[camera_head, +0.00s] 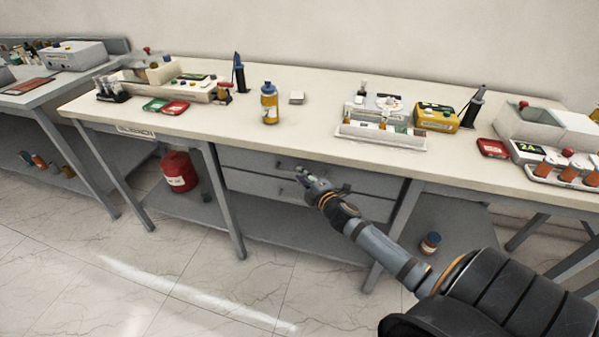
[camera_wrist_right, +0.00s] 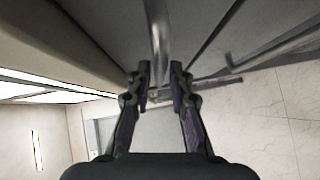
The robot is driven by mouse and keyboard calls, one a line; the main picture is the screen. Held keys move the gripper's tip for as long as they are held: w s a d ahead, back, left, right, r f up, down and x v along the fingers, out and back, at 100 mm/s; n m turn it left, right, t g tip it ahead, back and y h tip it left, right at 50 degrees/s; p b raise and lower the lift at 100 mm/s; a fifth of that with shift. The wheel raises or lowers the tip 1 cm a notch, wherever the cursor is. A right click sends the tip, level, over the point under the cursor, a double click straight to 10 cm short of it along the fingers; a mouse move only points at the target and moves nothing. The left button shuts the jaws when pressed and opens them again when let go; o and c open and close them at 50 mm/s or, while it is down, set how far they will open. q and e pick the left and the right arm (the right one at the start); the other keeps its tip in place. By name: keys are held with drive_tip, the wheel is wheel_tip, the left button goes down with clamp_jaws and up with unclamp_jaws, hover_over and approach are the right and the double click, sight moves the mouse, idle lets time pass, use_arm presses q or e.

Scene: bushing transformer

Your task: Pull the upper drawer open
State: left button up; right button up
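The upper drawer (camera_head: 248,162) is a grey front just under the worktop, above the grey lower drawer (camera_head: 250,184). It looks closed. My right gripper (camera_head: 305,176) is in front of the drawers in the head view, hiding part of their fronts. In the right wrist view the right gripper (camera_wrist_right: 161,78) has its fingers apart. A grey metal bar (camera_wrist_right: 158,40), seemingly a drawer handle, runs between and ahead of the fingertips. I cannot tell whether the fingers touch it. My left gripper is not in view.
The worktop (camera_head: 320,152) overhangs the drawers closely. Table legs (camera_head: 228,205) stand on both sides of them. A red canister (camera_head: 178,170) stands on the low shelf at left, and a small brown jar (camera_head: 430,243) at right. The floor in front is clear.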

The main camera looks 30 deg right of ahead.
drive_tip(key=shift+w+f, duration=0.15)
drive_tip(key=shift+w, duration=0.8)
clamp_jaws()
